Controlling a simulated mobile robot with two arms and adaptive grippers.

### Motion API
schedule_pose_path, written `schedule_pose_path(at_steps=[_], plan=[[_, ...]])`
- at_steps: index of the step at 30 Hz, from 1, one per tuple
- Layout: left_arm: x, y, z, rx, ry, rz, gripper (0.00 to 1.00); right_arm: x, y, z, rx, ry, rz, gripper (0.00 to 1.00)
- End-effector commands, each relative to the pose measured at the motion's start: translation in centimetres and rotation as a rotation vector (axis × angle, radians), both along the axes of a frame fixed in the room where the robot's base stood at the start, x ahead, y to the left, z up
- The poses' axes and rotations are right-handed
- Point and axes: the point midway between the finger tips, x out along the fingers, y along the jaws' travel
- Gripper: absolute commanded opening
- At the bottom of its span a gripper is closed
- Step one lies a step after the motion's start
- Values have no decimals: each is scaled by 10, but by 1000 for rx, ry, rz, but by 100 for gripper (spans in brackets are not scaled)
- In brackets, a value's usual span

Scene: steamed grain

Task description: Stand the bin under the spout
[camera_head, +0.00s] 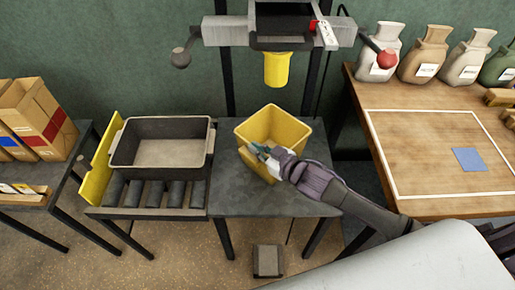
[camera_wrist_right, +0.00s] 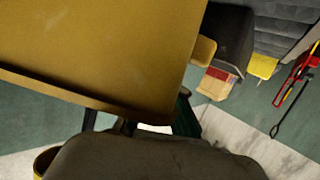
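The yellow bin (camera_head: 290,146) is upright at the grey table below the yellow spout (camera_head: 277,70), with its open top facing up. Whether its base rests flat on the table I cannot tell. My right gripper (camera_head: 260,151) is at the bin's near side, its fingers by the rim and covering part of the front wall. Whether the fingers are closed on the wall is not clear. In the right wrist view the bin's wall (camera_wrist_right: 110,45) fills the upper left, very close; the fingertips do not show clearly. My left gripper is not in view.
A grey tray (camera_head: 161,153) stands on a roller stand left of the table, beside a yellow side plate (camera_head: 100,165). A wooden table (camera_head: 430,150) with several sacks is at the right. A pedal (camera_head: 268,261) is on the floor. Bare tabletop (camera_head: 235,198) shows in front.

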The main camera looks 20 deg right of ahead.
Motion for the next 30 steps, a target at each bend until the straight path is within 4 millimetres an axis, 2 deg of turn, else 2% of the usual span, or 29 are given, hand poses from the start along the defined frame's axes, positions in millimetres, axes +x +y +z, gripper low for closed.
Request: schedule_pose_path(at_steps=[6,12,23,26,30], plan=[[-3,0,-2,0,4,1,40,0,0,-2,0,-2,0,0],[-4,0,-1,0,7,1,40,0,0,-2,-1,0,0,31],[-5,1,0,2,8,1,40,-1,-1,2,-1,0,0,31],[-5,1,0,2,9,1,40,-12,-6,3,-1,3,0,31],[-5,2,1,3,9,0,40,-36,-18,11,-2,4,1,31]])
